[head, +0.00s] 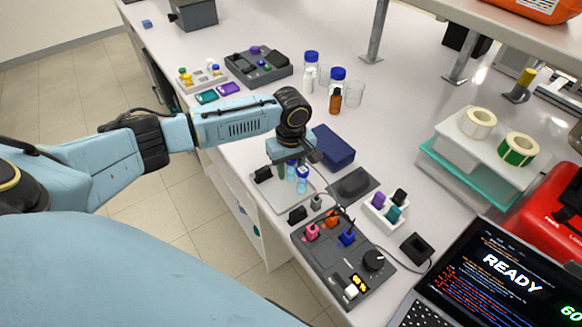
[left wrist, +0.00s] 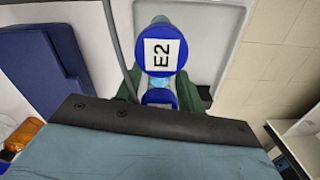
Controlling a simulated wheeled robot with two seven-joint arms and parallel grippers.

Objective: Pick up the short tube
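My left gripper (head: 291,168) points down at two small clear tubes with blue caps on a pale grey tray (head: 268,192). In the left wrist view, one cap (left wrist: 161,50) is marked E2 and looks larger, nearer the camera. A second, smaller blue cap (left wrist: 158,97) is between my green fingers, partly hidden by the gripper body; it seems to sit lower, so it may be the short tube. The fingers stand on both sides of it, but I cannot tell whether they touch it. In the head view, a capped tube (head: 303,174) shows beside the gripper. My right gripper is not in view.
A dark blue box (head: 334,146) and a dark pad (head: 353,185) lie close to the tray. A control panel (head: 341,262) with coloured plugs is in front. Bottles (head: 335,100) stand farther back. The bench's front edge runs close by the tray.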

